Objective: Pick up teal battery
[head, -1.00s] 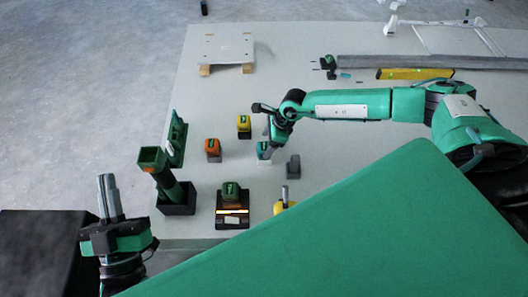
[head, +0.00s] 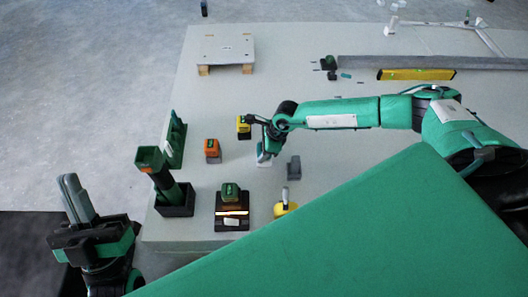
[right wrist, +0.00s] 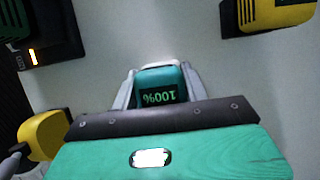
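The teal battery (right wrist: 158,86) has a dark display reading 100%, upside down in the right wrist view. It sits between the two grey fingers of my right gripper (right wrist: 158,84). The fingers lie very close along its sides; whether they press on it is unclear. In the head view my right gripper (head: 264,156) points down at the table, and its hand hides most of the battery. My left gripper (head: 76,197) is away at the lower left, off the table, its fingers together and empty.
Orange (head: 212,147) and yellow (head: 243,126) batteries stand left of my right gripper. A green battery (head: 230,192) sits on a dark charger. A grey block (head: 293,167) stands close right, a yellow item (head: 285,209) in front. A dark green holder (head: 174,197) stands at the left.

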